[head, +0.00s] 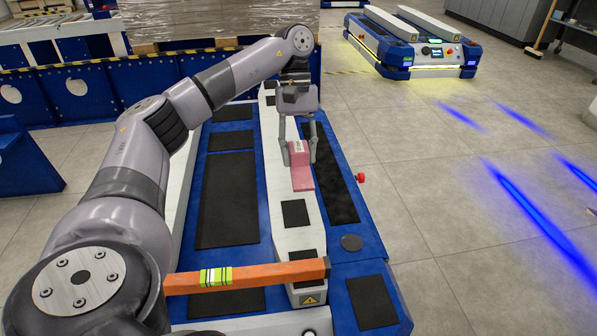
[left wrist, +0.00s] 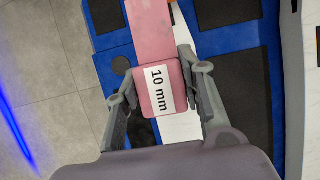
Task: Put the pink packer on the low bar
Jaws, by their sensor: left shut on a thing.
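The pink packer (head: 301,178) is a flat plate with a thicker block that carries a white label. The label reads "10 mm" in the left wrist view, where the packer (left wrist: 152,40) fills the middle. My left gripper (head: 299,153) is shut on the block, one finger on each side. The packer shows over the right white bar (head: 272,150) of the blue cart; I cannot tell how far above it. A second white bar (head: 178,190) runs along the cart's left side, partly hidden by my left arm. I cannot tell which bar is lower. My right gripper is not in view.
An orange spirit level (head: 270,276) lies across the near part of the bars. A red button (head: 360,178) sticks out at the cart's right side. Another cart (head: 410,50) stands at the back right. Grey floor to the right is clear.

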